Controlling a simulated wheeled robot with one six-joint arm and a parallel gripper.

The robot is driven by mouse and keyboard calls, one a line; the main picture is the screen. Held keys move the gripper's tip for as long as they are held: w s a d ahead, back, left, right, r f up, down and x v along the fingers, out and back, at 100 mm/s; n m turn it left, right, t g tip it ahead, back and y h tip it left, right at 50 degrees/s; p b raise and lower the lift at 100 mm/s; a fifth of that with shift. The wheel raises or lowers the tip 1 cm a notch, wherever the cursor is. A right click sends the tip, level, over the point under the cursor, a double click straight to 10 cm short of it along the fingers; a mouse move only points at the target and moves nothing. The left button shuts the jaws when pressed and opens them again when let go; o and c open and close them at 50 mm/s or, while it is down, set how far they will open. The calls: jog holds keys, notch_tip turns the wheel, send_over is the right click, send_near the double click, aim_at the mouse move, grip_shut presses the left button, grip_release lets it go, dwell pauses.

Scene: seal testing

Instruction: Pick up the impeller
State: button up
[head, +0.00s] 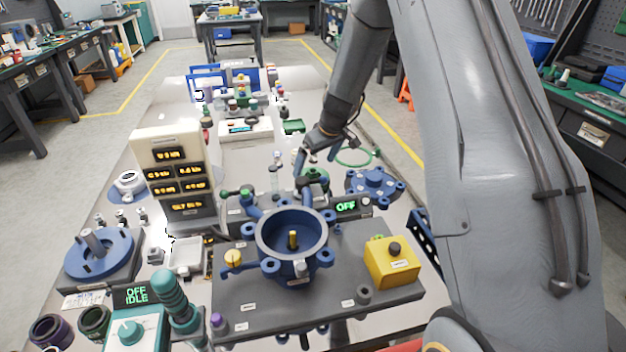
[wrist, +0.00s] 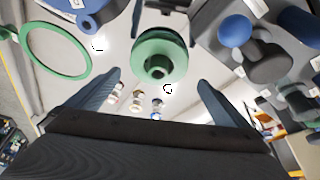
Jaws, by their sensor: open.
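The impeller appears to be the green round part with a dark central hole (wrist: 160,56), at the top middle of the wrist view. In the head view a green part (head: 315,174) shows just behind the blue pump housing (head: 292,262), partly hidden. My gripper (wrist: 158,77) is open, with one finger on each side of the picture and the green part ahead between them. Nothing is held. In the head view my gripper (head: 318,150) hangs close above and behind the green part.
A green ring (wrist: 55,50) lies flat beside the impeller. A blue flanged cover (head: 373,183) sits to the right of the housing. A yellow box with a black knob (head: 392,262) and a beige display panel (head: 175,175) stand nearby. Small fittings crowd the bench.

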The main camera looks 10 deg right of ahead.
aim_at(313, 172)
jog(key=shift+p+x, duration=0.85)
jog(key=shift+x, duration=1.95)
jog(key=shift+s+d, duration=0.15)
jog(key=shift+d, duration=0.05)
jog(key=shift+c, duration=0.3)
jog(key=c, duration=1.3)
